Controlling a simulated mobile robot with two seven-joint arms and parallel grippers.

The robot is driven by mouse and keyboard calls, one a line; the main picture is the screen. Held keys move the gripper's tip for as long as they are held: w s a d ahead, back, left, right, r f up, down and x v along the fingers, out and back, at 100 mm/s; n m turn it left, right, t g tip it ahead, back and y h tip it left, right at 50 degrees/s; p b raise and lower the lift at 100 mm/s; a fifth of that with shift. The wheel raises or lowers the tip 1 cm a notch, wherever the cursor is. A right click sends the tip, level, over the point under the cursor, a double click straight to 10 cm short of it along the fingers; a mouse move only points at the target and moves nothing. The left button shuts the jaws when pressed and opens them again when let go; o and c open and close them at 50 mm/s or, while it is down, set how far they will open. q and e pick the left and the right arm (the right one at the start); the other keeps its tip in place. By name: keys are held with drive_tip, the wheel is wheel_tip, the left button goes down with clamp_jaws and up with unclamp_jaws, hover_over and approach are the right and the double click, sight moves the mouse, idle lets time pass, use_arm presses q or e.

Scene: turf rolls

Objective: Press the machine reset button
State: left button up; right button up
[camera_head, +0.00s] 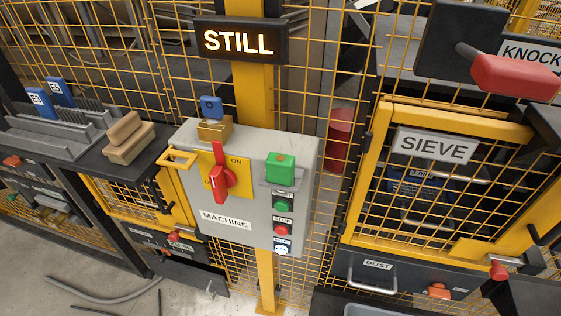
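The grey machine control box (240,170) is mounted on a yellow post in the middle of the view, with a "MACHINE" label (225,220) low on its front. A column of round buttons runs down its right side. A green button (280,206) is above a red button (282,229) labelled "STOP". The lowest button (282,249) is pale and looks lit; the small label above it is too small to read surely. A red rotary switch (221,180) sits on a yellow plate marked "ON". Neither of my grippers is in view.
A "STILL" sign (240,41) hangs above the box. Yellow mesh fencing stands behind. A "SIEVE" door (437,146) and a red handle (515,76) are on the right. A dark bench (85,165) with a wooden block (127,138) is on the left.

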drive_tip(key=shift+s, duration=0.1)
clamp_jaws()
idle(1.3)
